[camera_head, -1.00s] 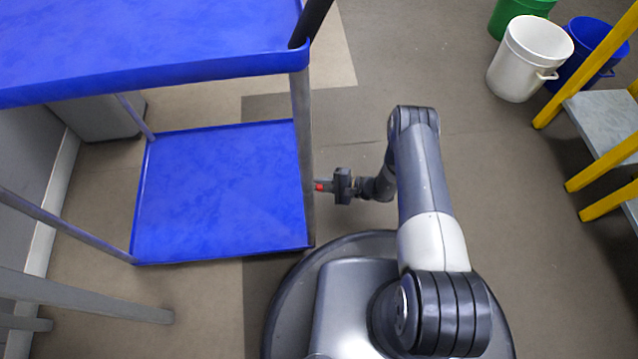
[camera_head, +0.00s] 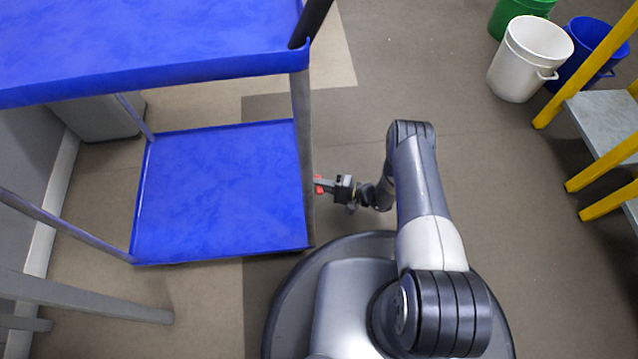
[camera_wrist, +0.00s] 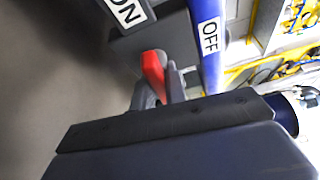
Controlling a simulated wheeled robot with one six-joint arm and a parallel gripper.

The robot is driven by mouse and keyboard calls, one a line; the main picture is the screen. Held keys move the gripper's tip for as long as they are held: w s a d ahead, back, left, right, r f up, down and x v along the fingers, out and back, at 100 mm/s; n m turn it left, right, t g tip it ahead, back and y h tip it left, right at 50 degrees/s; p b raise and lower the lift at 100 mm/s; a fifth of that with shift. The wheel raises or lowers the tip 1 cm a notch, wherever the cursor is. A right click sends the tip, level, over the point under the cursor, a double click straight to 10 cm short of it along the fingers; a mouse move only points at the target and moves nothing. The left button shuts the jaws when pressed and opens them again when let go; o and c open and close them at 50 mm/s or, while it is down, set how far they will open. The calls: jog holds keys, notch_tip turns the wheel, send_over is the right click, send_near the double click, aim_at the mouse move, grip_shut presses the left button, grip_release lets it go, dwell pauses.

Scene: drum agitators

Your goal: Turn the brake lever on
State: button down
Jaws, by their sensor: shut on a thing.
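The brake lever (camera_wrist: 152,72) shows in the wrist view as a red handle between the two grey fingers of my gripper (camera_wrist: 160,86). My gripper is shut on it. The ON label (camera_wrist: 126,10) is at the upper left and the OFF label (camera_wrist: 210,36) is on a blue bar to the right; the lever's red end lies between them in the picture. In the head view my gripper (camera_head: 322,184) is beside the right leg of the blue cart (camera_head: 200,72), with red showing at its tip. The lever's pivot is hidden.
The cart has a lower blue shelf (camera_head: 220,195) left of my gripper. A white bucket (camera_head: 518,65), a green bucket (camera_head: 515,12) and a blue bucket (camera_head: 590,50) stand at the upper right, near yellow-framed steps (camera_head: 605,115). The floor between is clear.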

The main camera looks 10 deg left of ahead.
jog(key=shift+n+y, duration=0.3)
jog(key=shift+n, duration=0.2)
jog(key=c, duration=1.4)
grip_release()
jog(key=shift+c, duration=0.2)
jog(key=s+d+p, duration=0.1)
jog(key=d+p, duration=0.1)
jog(key=d, duration=0.8)
jog(key=shift+s+d, duration=0.3)
jog(key=shift+d, duration=0.05)
jog(key=shift+a, duration=0.1)
